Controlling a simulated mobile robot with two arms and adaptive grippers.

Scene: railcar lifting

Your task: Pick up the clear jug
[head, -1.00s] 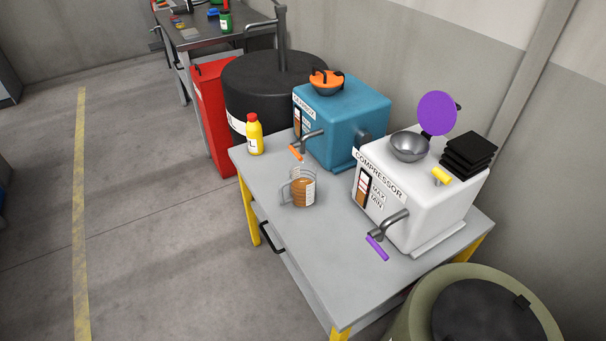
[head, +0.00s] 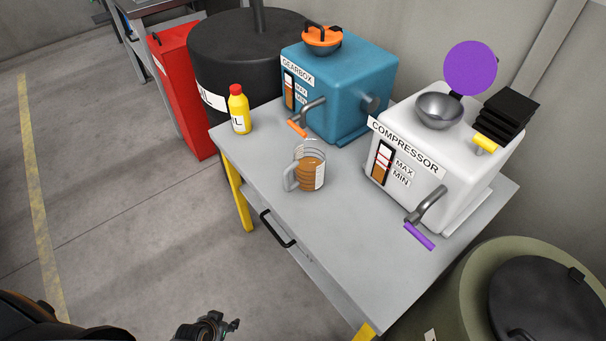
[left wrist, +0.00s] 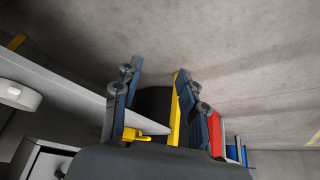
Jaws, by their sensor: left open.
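The clear jug (head: 308,168) stands upright on the grey table (head: 350,231) and holds brown liquid. Its handle is on its left side, toward the table's front edge. My left gripper (head: 226,326) shows at the bottom of the head view, over the floor in front of the table, well apart from the jug. The left wrist view shows the fingers of this gripper (left wrist: 155,105) spread apart with nothing between them. The jug does not clearly show in the left wrist view. My right gripper is not in view.
Behind the jug stand the blue gearbox (head: 338,88) and the white compressor (head: 440,157), both with protruding taps. A yellow bottle (head: 239,112) is at the table's left corner. A black drawer handle (head: 277,229) sticks out in front. A green drum (head: 470,270) stands at right.

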